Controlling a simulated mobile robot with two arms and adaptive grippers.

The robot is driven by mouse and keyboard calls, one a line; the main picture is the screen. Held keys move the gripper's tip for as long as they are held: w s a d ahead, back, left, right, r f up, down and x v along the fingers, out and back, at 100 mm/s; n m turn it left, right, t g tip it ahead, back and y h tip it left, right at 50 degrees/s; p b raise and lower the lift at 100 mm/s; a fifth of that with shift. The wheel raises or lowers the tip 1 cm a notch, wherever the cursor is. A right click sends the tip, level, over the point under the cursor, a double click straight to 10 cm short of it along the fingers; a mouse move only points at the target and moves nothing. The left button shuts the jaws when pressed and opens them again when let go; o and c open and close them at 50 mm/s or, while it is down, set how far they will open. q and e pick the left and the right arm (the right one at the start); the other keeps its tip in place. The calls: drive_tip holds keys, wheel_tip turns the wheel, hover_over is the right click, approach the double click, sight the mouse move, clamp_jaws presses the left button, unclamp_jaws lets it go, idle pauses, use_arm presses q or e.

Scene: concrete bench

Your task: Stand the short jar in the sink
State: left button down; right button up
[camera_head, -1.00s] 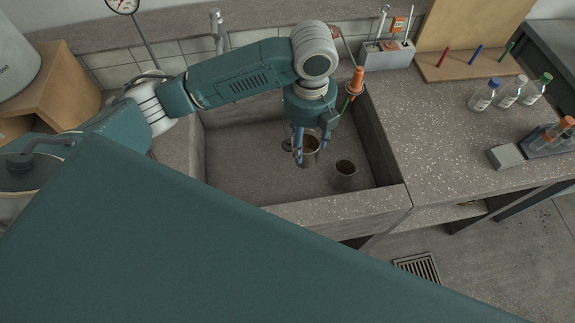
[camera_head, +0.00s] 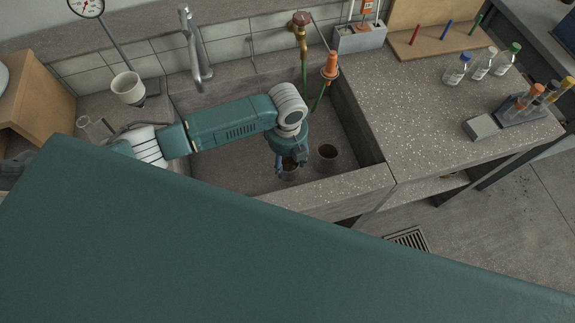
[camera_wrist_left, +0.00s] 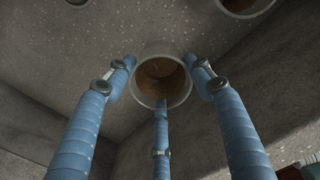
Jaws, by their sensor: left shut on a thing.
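The short jar (camera_head: 289,174), grey with a brown inside, is upright between the fingers of my left gripper (camera_head: 291,162), low inside the sink (camera_head: 225,178). In the left wrist view, the blue fingers (camera_wrist_left: 162,110) close around the jar (camera_wrist_left: 162,79), whose open mouth faces the camera. I cannot tell whether its base touches the sink floor. A second, similar jar (camera_head: 327,157) stands upright in the sink just to the right, apart from the held one. It shows partly at the top edge of the left wrist view (camera_wrist_left: 245,6). My right gripper is not in view.
The sink's front wall (camera_head: 335,189) is close to my left gripper. A tap (camera_head: 194,50) and a brass tap with green hose (camera_head: 302,45) stand behind. A white cup (camera_head: 128,88) is at the left. Bottles (camera_head: 457,70) stand on the right counter.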

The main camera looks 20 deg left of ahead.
sight(288, 167)
use_arm(q)
wheel_tip(288, 167, down, 4)
drive_tip(key=shift+f, duration=0.1)
idle(0.4)
drive_tip(key=shift+f, duration=0.15)
drive_tip(key=c, duration=0.7)
unclamp_jaws()
drive_tip(key=shift+r, duration=0.35)
wheel_tip(288, 167, up, 12)
drive_tip(key=shift+f, duration=0.1)
